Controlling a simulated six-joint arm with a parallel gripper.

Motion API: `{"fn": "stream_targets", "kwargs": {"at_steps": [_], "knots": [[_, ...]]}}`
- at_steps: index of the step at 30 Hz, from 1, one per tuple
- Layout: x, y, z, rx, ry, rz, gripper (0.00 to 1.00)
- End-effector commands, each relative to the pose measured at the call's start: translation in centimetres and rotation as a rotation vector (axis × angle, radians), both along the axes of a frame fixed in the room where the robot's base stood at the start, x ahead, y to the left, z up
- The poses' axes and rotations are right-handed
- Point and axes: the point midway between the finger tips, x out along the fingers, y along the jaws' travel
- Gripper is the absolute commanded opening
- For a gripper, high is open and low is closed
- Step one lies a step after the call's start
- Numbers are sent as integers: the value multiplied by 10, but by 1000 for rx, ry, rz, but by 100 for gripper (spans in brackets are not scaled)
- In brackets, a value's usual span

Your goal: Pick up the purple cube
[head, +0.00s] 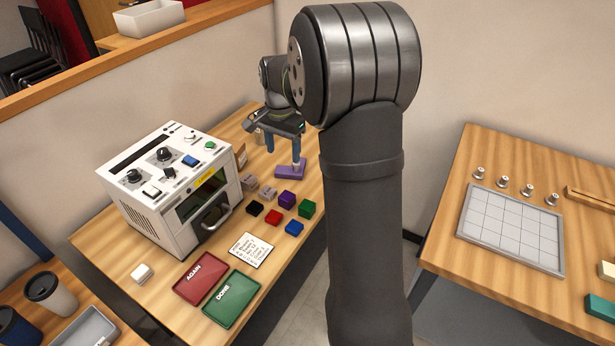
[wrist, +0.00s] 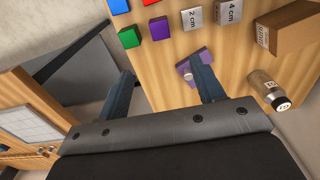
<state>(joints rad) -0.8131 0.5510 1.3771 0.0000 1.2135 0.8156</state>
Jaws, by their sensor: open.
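The purple cube (head: 287,199) sits on the wooden table among several small coloured blocks, just left of the green block (head: 306,208). It also shows in the wrist view (wrist: 160,28), beyond my fingertips and between their two lines. My gripper (head: 283,150) is open and empty, above the table and farther back than the cube. In the wrist view my gripper (wrist: 160,72) has its fingers wide apart. A flat purple item with a grey knob (head: 288,171) lies under the right finger, which partly hides it; I cannot tell whether they touch.
Black (head: 255,208), red (head: 273,217) and blue (head: 293,229) blocks lie close by. Metal blocks marked 2 cm (wrist: 192,16) and 4 cm (wrist: 228,11), a cardboard box (wrist: 287,30) and a bottle (wrist: 268,90) stand near. A white machine (head: 150,219) stands at left.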

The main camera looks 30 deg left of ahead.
Motion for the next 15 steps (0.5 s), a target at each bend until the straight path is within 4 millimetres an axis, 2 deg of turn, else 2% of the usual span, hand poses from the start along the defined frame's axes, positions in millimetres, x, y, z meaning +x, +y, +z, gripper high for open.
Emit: {"fn": "stream_targets", "kwargs": {"at_steps": [5,15], "knots": [[0,-1,-1,0,0,-112,62],[2,-5,-6,0,0,-777,62]]}}
